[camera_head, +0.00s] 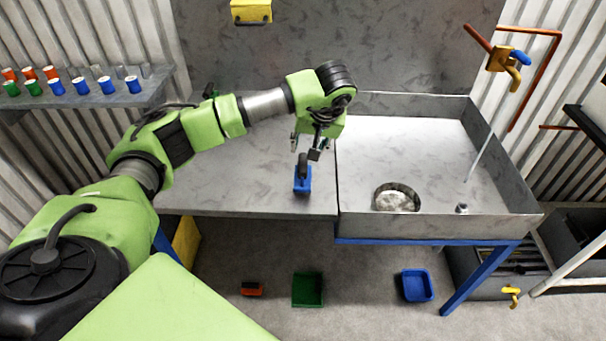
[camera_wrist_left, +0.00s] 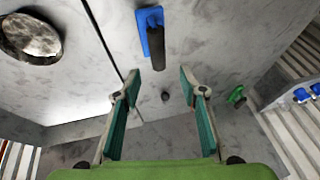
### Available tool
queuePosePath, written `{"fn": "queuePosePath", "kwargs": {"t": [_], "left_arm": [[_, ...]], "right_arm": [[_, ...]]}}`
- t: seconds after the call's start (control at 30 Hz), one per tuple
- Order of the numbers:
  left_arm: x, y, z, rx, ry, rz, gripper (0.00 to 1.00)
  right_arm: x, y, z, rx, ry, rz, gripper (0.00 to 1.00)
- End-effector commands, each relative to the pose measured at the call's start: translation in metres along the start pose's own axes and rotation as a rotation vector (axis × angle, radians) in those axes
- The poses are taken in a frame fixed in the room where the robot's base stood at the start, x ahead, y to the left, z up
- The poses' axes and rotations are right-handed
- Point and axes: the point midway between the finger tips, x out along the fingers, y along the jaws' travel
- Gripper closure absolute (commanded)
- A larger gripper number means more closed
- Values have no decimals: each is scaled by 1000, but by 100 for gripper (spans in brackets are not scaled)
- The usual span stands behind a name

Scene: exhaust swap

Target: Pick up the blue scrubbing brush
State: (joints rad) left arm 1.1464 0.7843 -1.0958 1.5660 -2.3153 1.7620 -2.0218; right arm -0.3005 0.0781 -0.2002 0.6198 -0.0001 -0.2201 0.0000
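The blue scrubbing brush (camera_head: 302,181) stands on the grey counter near its front edge, just left of the sink, with its dark handle up. In the left wrist view the brush (camera_wrist_left: 143,24) shows at the top middle, its dark handle pointing down between and beyond my fingertips. My left gripper (camera_head: 306,148) is above and just behind the brush in the head view. Its two teal-lined fingers are spread with nothing between them in the left wrist view (camera_wrist_left: 158,84). I do not see my right gripper.
The sink basin (camera_head: 440,226) with its raised wall is right of the brush, with a round drain holding something pale. A shelf (camera_head: 130,98) with several coloured cups is at the left. Green (camera_head: 307,290) and blue (camera_head: 415,286) bins are on the floor. The counter left of the brush is clear.

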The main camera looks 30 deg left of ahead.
Motion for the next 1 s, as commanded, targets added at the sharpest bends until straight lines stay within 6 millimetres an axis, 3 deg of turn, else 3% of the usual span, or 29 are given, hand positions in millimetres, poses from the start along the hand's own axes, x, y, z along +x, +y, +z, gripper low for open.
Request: {"fn": "queuePosePath", "kwargs": {"t": [0.13,0.37,0.67,0.97,1.0], "left_arm": [[25,1,1,-1,-3,0,61],[42,1,2,1,-2,2,61],[83,3,8,-1,-3,2,61],[90,3,8,-1,0,4,61],[90,4,8,-1,0,4,67]], "right_arm": [[-6,3,-1,-1,1,3,100],[-10,3,-2,-1,1,3,100],[-25,3,-3,-1,1,3,100],[-25,3,-3,-1,1,3,100],[-25,3,-3,-1,1,3,100]]}}
